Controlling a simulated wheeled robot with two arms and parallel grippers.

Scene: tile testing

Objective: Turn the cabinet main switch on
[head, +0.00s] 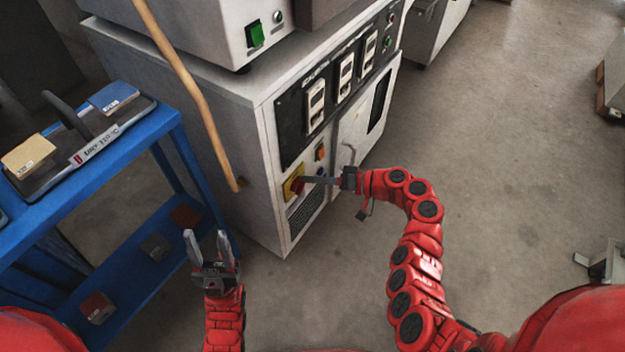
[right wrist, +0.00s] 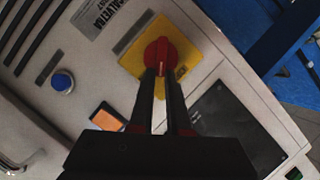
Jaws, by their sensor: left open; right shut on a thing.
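The cabinet (head: 262,150) is a grey-white box with a black panel on its front. Its main switch is a red rotary knob (right wrist: 158,57) on a yellow square plate (right wrist: 186,40), low on the front near the left edge; the plate also shows in the head view (head: 293,183). My right gripper (head: 304,181) is at the switch, its fingers (right wrist: 164,84) shut on the red knob. The fingers hide the knob's lower part in the right wrist view. My left gripper (head: 207,240) is open and empty, in front of the blue rack, apart from the cabinet.
A blue rack (head: 100,165) with tile samples stands at the left. A tan hose (head: 190,85) runs down to the cabinet's side. A blue button (right wrist: 62,82) and an orange rocker (right wrist: 107,117) sit near the switch.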

